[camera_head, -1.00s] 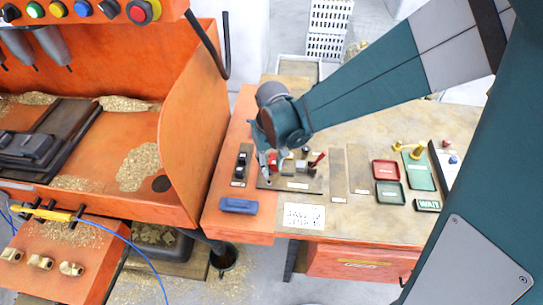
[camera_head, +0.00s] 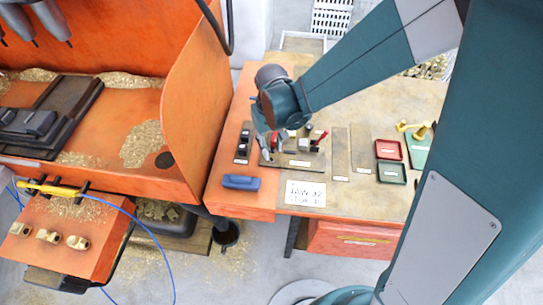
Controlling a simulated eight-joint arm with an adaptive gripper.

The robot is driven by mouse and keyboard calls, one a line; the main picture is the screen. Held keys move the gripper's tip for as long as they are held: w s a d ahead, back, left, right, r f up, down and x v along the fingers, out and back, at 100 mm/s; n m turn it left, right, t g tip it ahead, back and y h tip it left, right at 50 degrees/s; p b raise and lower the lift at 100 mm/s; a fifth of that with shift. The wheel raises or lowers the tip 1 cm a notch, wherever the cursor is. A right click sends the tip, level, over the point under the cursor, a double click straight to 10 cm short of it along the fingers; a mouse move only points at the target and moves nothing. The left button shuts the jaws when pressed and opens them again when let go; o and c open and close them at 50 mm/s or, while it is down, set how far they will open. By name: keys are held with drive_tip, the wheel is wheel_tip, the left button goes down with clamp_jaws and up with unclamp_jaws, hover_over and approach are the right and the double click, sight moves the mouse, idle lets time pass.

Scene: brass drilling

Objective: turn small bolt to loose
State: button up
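My gripper (camera_head: 268,148) points down at the left part of a dark fixture plate (camera_head: 289,160) on the orange and wooden bench. Its fingers are small and partly hidden by my own wrist; I cannot tell if they are open or shut, or whether they touch anything. A small red part (camera_head: 276,141) shows right beside the fingers. A red-tipped lever (camera_head: 320,138) and small grey blocks (camera_head: 303,144) stand on the plate to the right. I cannot pick out the small bolt for certain; it may be hidden behind the gripper.
A dark strip with small black parts (camera_head: 243,146) lies left of the plate. Red (camera_head: 388,150) and green (camera_head: 391,173) trays sit right. The orange machine's side wall (camera_head: 200,120) rises at left.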

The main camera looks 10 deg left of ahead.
sight(271, 158)
drive_tip(key=shift+f, duration=3.05)
clamp_jaws()
